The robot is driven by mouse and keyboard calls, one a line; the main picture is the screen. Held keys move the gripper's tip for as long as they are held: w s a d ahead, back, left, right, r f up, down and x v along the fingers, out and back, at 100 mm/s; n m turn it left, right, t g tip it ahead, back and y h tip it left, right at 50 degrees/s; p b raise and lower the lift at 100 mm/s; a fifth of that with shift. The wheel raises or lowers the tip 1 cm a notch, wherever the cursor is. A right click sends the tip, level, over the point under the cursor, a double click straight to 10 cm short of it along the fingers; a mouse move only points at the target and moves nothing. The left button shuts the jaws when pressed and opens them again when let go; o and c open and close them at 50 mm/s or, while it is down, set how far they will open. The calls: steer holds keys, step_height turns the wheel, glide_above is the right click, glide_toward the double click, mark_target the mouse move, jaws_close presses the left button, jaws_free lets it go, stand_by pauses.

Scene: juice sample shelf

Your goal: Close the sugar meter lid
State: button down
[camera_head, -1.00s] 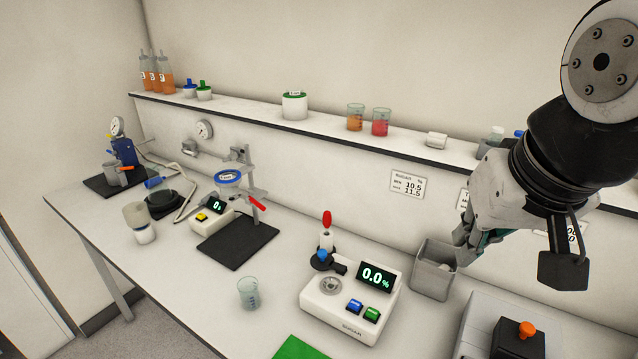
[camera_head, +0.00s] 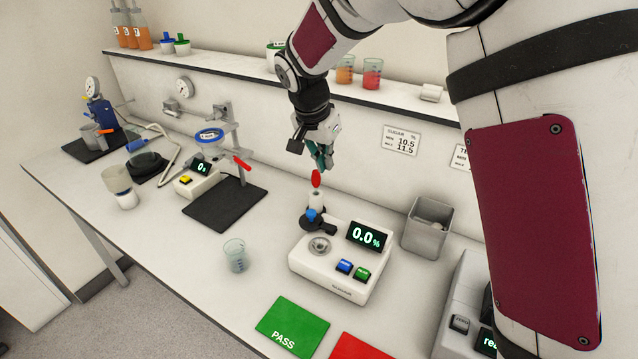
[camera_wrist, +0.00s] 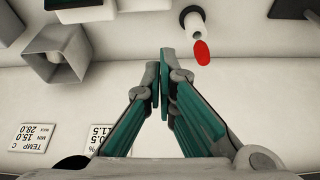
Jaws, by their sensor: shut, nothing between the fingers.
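The sugar meter (camera_head: 335,266) is a white box on the bench with a display reading 0.0%, a blue and a green button, and a round sample well (camera_head: 319,246). Its dark lid (camera_head: 318,222) with a blue knob stands raised behind the well, so the well is uncovered. My gripper (camera_head: 322,166) is shut and empty, above and behind the meter, just over a red-topped dropper (camera_head: 316,180). In the wrist view the closed fingers (camera_wrist: 160,65) point past the red tip (camera_wrist: 202,53), which is to their right and apart from them.
A grey bin (camera_head: 427,228) stands right of the meter, with another grey device (camera_head: 460,315) further right. A beaker (camera_head: 235,256) stands to the left. Green PASS (camera_head: 291,325) and red (camera_head: 360,347) mats lie in front. A shelf (camera_head: 400,105) runs behind.

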steer(key=w+f, duration=0.1)
steer(key=f, duration=0.1)
steer(key=p, duration=0.3)
glide_above(317, 219)
steer(key=w+d, duration=0.1)
steer(key=w, duration=0.1)
steer(key=f, duration=0.9)
steer(key=shift+w+d, duration=0.1)
steer(key=shift+d, duration=0.1)
steer(key=shift+s+a+f, duration=0.2)
steer(key=shift+a+f, duration=0.05)
